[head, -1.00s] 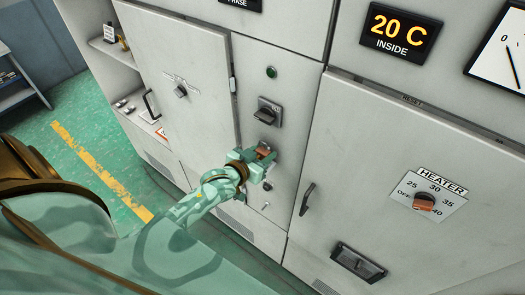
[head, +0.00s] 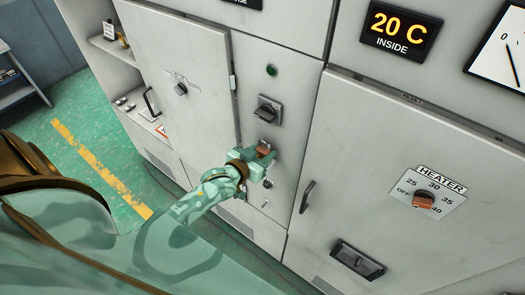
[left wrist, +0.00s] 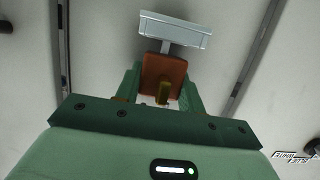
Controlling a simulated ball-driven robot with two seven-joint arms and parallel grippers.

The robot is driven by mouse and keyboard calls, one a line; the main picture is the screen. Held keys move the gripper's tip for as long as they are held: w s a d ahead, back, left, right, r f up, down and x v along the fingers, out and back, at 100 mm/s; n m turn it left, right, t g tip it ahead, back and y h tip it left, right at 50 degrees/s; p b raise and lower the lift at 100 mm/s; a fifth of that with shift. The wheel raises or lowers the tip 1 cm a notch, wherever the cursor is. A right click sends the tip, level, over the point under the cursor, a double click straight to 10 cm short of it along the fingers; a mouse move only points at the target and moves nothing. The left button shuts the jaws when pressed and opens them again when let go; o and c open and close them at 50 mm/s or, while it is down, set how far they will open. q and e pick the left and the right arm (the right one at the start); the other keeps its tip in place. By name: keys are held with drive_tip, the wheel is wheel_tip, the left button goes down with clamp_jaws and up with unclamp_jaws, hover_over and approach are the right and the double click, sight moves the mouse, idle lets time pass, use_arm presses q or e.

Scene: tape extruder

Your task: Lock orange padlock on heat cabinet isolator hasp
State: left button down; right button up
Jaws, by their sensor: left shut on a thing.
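The orange padlock (head: 264,150) is at the narrow panel between the cabinet doors, below the isolator switch (head: 268,110). My left gripper (head: 260,153) is shut on it. In the left wrist view the padlock's orange body (left wrist: 164,70) sits between the green fingers of the gripper (left wrist: 160,90), with a brass-coloured part on its near side. A grey bracket-like part (left wrist: 175,30) stands just above the padlock, and a short grey piece links the two in the picture. I cannot tell whether the shackle passes through the hasp or is closed. My right gripper is not in view.
A green lamp (head: 271,71) is above the isolator. The heater dial (head: 424,200) and a door handle (head: 307,197) are on the right door. Open shelves (head: 115,47) and green floor lie at the left.

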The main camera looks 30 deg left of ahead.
use_arm(q)
drive_tip(key=shift+p, duration=0.55)
idle(0.8)
drive_tip(key=shift+f+b, duration=0.9)
drive_tip(key=shift+f, duration=0.25)
drive_tip(key=c, duration=0.8)
unclamp_jaws()
drive_tip(key=v, duration=1.6)
drive_tip(key=shift+s+b, duration=0.15)
drive_tip(key=shift+b, duration=0.25)
drive_tip(key=shift+a, duration=0.1)
